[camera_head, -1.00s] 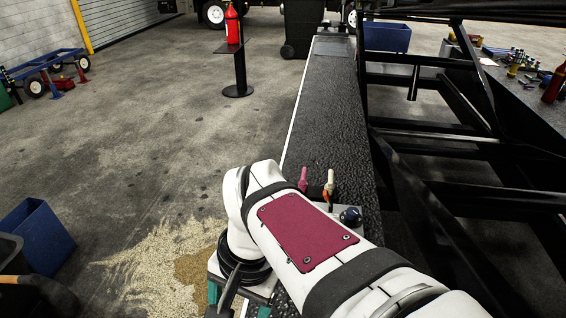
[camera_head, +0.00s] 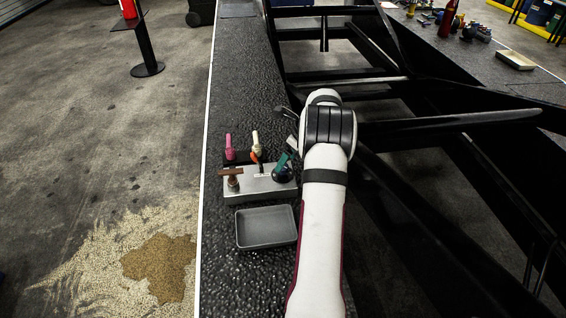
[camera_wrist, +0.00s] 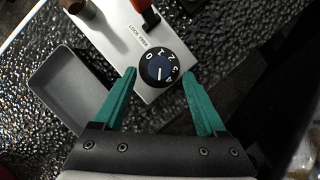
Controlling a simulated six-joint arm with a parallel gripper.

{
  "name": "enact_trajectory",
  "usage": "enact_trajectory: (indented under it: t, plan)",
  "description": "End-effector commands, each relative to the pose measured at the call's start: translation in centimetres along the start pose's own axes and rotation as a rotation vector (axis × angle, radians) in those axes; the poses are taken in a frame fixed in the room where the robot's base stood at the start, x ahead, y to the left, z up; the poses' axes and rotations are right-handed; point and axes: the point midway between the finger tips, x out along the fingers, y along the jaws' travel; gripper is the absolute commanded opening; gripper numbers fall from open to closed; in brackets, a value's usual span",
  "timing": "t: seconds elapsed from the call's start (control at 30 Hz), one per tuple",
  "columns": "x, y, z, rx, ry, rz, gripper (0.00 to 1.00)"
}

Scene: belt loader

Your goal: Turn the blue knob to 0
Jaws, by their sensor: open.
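The blue knob (camera_wrist: 157,66) has a dark round body with white numerals on its face. It sits on a pale metal panel (camera_wrist: 122,22). A 0 shows at its upper left and other numerals at its right; a white stroke is near the lower middle. I cannot tell for sure which number is set. In the head view the knob (camera_head: 283,176) is at the panel's right end. My gripper (camera_wrist: 159,75) is open, its teal fingers on either side of the knob, seemingly apart from it. In the head view my gripper (camera_head: 287,163) partly covers the knob.
A grey tray (camera_head: 266,228) lies in front of the panel. A brown T-handle (camera_head: 231,177), an orange lever (camera_head: 256,159), a pink handle (camera_head: 229,148) and a cream handle (camera_head: 255,142) stand left of the knob. Black frame beams (camera_head: 420,215) lie to the right.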

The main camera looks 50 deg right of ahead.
Motion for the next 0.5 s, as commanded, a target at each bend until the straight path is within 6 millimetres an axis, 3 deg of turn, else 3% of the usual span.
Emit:
enact_trajectory:
  t: [0.2,0.5]
  plan:
    - [2.8,0.0,0.0,-0.002,0.000,-0.001,0.74]
    - [3.0,0.0,0.0,-0.002,0.000,-0.001,0.74]
